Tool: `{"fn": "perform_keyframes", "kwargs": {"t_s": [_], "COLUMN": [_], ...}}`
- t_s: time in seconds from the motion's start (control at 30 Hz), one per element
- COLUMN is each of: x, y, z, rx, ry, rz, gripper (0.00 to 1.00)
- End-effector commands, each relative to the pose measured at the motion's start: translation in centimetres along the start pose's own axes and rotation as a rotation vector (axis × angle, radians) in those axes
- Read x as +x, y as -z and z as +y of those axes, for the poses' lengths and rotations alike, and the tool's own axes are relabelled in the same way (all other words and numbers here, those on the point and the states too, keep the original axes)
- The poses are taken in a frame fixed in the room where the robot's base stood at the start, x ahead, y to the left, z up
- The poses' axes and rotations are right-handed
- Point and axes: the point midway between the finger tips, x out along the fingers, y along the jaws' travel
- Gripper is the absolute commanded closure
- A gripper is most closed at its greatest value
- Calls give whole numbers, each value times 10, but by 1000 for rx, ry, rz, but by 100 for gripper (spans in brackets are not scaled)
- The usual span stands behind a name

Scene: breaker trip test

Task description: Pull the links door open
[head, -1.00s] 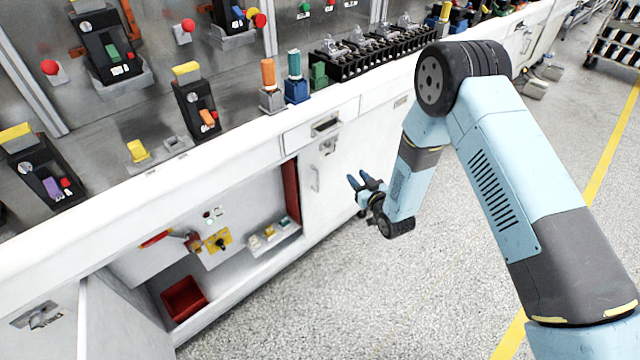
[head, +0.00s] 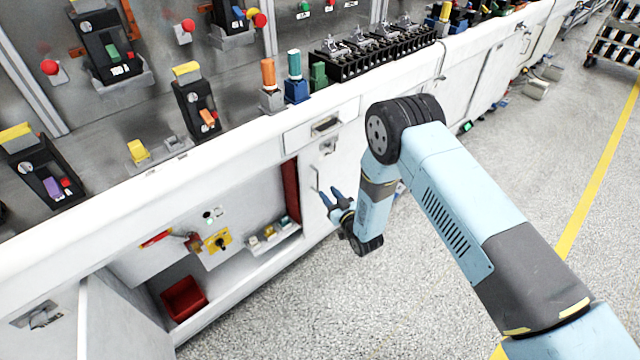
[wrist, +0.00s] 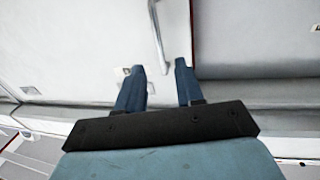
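The white cabinet door (head: 345,165), just right of the open compartment, is shut and fits the links door, though no label is readable. Its slim vertical bar handle (head: 318,180) is partly hidden by my gripper (head: 329,196), which is close to the door. In the wrist view my gripper (wrist: 160,68) is open, with two blue fingers apart. The handle (wrist: 157,35) runs down to between the fingertips. I cannot tell whether they touch it. The door (wrist: 80,40) fills the left of that view, with its edge just right of the handle.
An open compartment left of the door holds a red bin (head: 184,299) and a yellow switch (head: 218,241). An open door leaf (head: 120,315) stands at the lower left. A drawer (head: 318,128) sits above. The speckled floor (head: 330,310) in front is clear.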

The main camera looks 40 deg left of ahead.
Motion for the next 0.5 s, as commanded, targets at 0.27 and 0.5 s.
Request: {"fn": "perform_keyframes", "kwargs": {"t_s": [0.27,0.5], "x": [45,64], "y": [0,0], "z": [0,0], "rx": [-1,0], "ry": [0,0], "rz": [1,0], "gripper": [63,63]}}
